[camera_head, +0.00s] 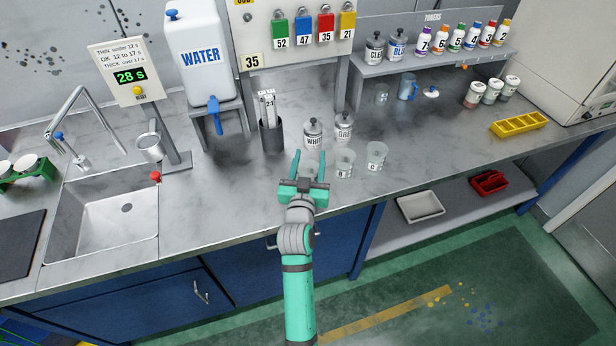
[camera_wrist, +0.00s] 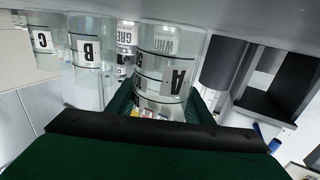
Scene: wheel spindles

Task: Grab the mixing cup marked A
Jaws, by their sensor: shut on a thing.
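The clear mixing cup marked A (camera_wrist: 168,62) stands between my fingers in the wrist view, its label upside down there. In the head view cup A (camera_head: 308,170) is partly hidden by my gripper (camera_head: 308,160), which reaches over the counter from the front. My green fingers sit on either side of the cup and are shut on it. The cup marked B (camera_head: 344,163) and the cup marked C (camera_head: 376,156) stand to its right in the head view. In the wrist view, B (camera_wrist: 86,65) and C (camera_wrist: 42,42) appear to the left of A.
The white (camera_head: 313,135) and grey (camera_head: 344,127) paint jars stand just behind the cups. A dark holder with sticks (camera_head: 271,132) is at back left. The sink (camera_head: 110,215) is further left. A yellow tray (camera_head: 519,124) lies at right, with clear counter before it.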

